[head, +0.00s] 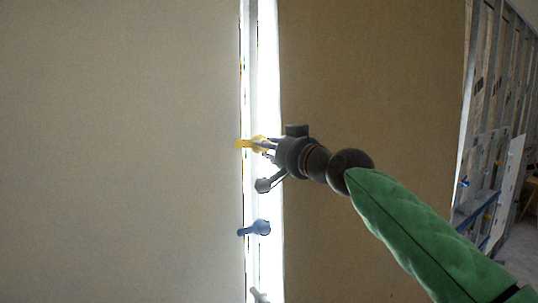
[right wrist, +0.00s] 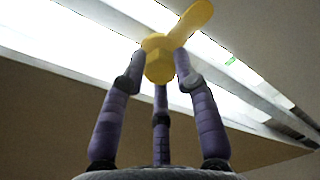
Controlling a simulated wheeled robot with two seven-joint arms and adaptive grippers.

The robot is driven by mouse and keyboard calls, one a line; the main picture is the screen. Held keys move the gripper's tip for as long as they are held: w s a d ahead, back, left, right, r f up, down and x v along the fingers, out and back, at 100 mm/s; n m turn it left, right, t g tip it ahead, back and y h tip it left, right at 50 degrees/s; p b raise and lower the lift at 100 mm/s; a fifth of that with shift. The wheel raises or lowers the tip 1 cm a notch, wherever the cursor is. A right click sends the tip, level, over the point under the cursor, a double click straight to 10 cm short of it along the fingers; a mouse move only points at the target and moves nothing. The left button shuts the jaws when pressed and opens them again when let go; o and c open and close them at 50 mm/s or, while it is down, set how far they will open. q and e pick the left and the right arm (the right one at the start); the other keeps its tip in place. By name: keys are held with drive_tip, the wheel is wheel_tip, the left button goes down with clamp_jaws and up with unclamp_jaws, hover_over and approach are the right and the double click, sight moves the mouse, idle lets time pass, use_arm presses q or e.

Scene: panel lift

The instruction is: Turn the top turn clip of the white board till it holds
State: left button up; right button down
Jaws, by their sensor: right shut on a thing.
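The yellow turn clip (head: 249,143) is the highest clip in the head view, on the narrow upright strip between two large boards. Its tongue points left and reaches the edge of the pale left board (head: 120,150), which looks like the white board. My right gripper (head: 270,148) comes from the right and is shut on the yellow clip. In the right wrist view its fingers stand around the hub of the yellow clip (right wrist: 158,62), and the wing points to the upper right. Whether the tongue presses on the board cannot be told. My left gripper is not in view.
A blue clip (head: 256,229) sits lower on the strip, and a grey clip (head: 260,297) shows at the bottom edge. A brown board (head: 380,80) stands to the right, behind my arm. Bare metal studs (head: 490,80) stand at far right.

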drive_tip(key=shift+a+f+n+b, duration=0.1)
drive_tip(key=shift+f+n+b, duration=0.2)
drive_tip(key=shift+n, duration=0.5)
drive_tip(key=c, duration=1.2)
unclamp_jaws()
drive_tip(key=shift+c, duration=0.2)
drive_tip(key=shift+o, duration=1.4)
drive_tip(key=shift+r, duration=0.1)
drive_tip(key=shift+r, duration=0.1)
drive_tip(key=v, duration=1.2)
